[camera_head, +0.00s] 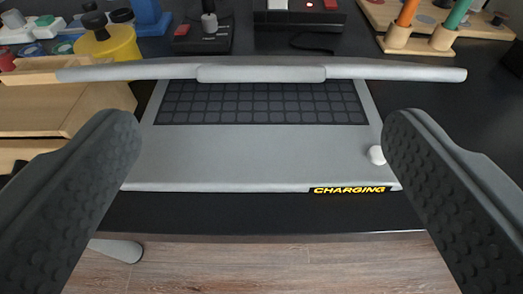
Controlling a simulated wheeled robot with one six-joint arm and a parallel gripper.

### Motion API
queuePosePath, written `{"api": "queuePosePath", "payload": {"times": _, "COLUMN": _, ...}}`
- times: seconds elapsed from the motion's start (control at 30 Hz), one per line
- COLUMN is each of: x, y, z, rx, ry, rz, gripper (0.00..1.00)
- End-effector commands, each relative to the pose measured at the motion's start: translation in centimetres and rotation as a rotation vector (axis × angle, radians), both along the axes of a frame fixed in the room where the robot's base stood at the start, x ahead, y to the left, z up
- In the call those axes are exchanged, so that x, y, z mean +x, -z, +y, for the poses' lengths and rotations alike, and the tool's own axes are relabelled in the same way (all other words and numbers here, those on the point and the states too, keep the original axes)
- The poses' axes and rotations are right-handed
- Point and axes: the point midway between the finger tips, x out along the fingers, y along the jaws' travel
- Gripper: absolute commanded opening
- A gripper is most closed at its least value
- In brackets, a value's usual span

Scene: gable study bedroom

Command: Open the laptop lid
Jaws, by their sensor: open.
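The laptop (255,160) lies on the dark desk with its grey base and dark keyboard showing. Its lid (420,73) is raised off the base and seen nearly edge-on, as a thin grey band above the keyboard. A yellow "CHARGING" label (349,190) is on the base's front edge, and a small white round thing (376,155) is at its right side. My gripper (262,135) is open and empty, its two dark padded fingers wide apart at either side of the laptop base in the picture. I cannot tell how far above the base they are.
Wooden boxes (60,115) and a yellow pot (107,45) stand at the left. A joystick (207,28) and a black box with red parts (298,17) are behind the lid. A wooden pen holder (420,38) is at the back right. The desk's front edge shows below.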

Motion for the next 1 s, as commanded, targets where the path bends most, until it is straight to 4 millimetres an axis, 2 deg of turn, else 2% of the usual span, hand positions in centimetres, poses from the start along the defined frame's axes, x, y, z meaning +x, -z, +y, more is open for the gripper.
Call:
{"api": "queuePosePath", "payload": {"times": 0.1, "x": -1.9, "y": -0.6, "z": 0.0, "rx": 0.0, "ry": 0.0, "rz": -0.001, "gripper": 0.85}}
{"api": "queuePosePath", "payload": {"times": 0.53, "x": -8.0, "y": -2.2, "z": 0.0, "rx": 0.0, "ry": 0.0, "rz": -0.002, "gripper": 0.85}}
{"api": "queuePosePath", "payload": {"times": 0.73, "x": -9.6, "y": -2.6, "z": 0.0, "rx": 0.0, "ry": 0.0, "rz": -0.001, "gripper": 0.85}}
{"api": "queuePosePath", "payload": {"times": 1.0, "x": -10.1, "y": -2.7, "z": 0.0, "rx": 0.0, "ry": 0.0, "rz": 0.0, "gripper": 0.85}}
